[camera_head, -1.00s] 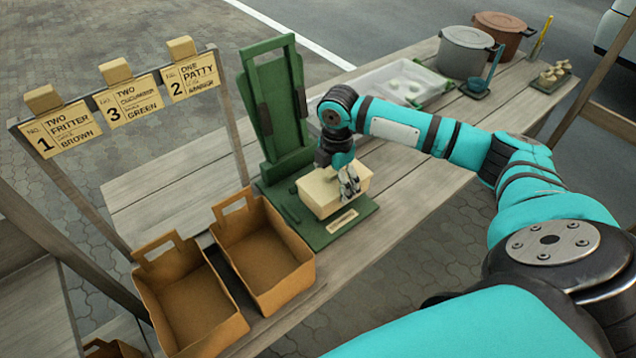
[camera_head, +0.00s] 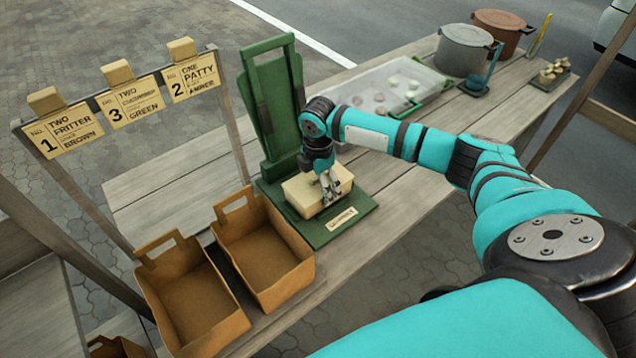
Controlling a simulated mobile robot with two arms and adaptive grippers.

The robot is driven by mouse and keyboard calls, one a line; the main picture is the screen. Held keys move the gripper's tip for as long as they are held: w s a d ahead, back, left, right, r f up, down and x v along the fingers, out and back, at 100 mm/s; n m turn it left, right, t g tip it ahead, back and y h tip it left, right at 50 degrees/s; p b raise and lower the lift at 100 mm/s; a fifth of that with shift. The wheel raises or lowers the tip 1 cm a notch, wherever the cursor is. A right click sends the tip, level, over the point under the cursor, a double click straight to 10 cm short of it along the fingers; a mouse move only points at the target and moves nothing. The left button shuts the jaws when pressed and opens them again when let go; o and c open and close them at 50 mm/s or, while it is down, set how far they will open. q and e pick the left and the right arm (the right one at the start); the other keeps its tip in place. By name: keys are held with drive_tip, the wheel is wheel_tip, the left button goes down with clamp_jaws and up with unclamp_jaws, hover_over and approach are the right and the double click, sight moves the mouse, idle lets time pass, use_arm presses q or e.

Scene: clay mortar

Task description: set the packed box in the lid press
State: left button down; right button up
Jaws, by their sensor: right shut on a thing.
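The packed box (camera_head: 304,195) is a small cream box. It sits at the green lid press (camera_head: 338,228), over the base plate and in front of the tall raised back (camera_head: 277,105). I cannot tell for sure whether its underside rests fully on the plate. My right gripper (camera_head: 330,194) points down and is shut on the box at its right part, hiding some of its top and front. A small label shows on the front of the press base. My left gripper is not in view.
Two brown open carriers (camera_head: 187,290) stand at the table's front left. A ticket rail (camera_head: 120,95) with three order cards is at the left. Behind my right arm lie a clear tray (camera_head: 392,88) with pale pieces, a grey pot (camera_head: 464,50) and a brown pot (camera_head: 505,32).

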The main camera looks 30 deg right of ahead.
drive_tip(key=o, duration=1.1)
drive_tip(key=shift+f, duration=0.1)
drive_tip(key=shift+c, duration=0.2)
wheel_tip(320, 180, up, 12)
drive_tip(key=shift+r, duration=0.15)
